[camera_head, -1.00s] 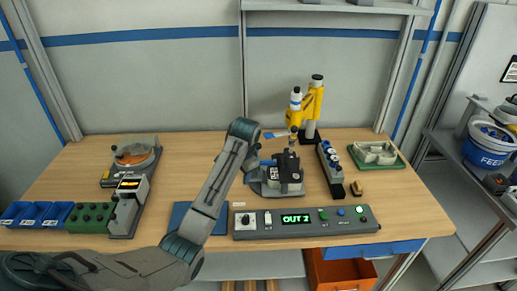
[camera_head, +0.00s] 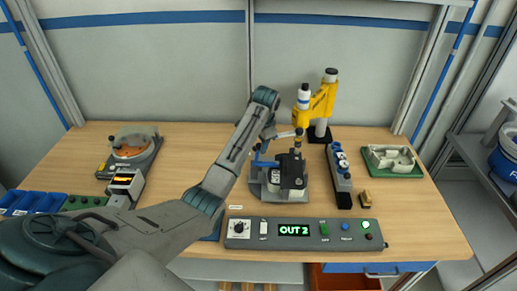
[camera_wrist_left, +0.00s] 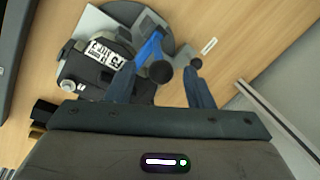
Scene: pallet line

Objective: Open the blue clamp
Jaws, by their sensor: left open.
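The blue clamp's lever (camera_wrist_left: 150,48) ends in a black knob (camera_wrist_left: 160,72) in the left wrist view. It stands on a grey fixture with a round base (camera_wrist_left: 100,22), beside a dark block with a white label (camera_wrist_left: 104,54). In the head view the blue lever (camera_head: 262,162) shows small at the left of the fixture (camera_head: 256,186), partly crowded by my wrist. My left gripper (camera_wrist_left: 163,64) is open, with its two fingers on either side of the knob; I cannot tell whether they touch it. It also shows in the head view (camera_head: 267,142). My right gripper is not in view.
A yellow device (camera_head: 318,103) stands behind the fixture. A valve block (camera_head: 339,172) and a green tray (camera_head: 392,171) are to its right. A control panel reading OUT 2 (camera_head: 345,231) lies in front. Bare table (camera_head: 205,150) lies left of the fixture.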

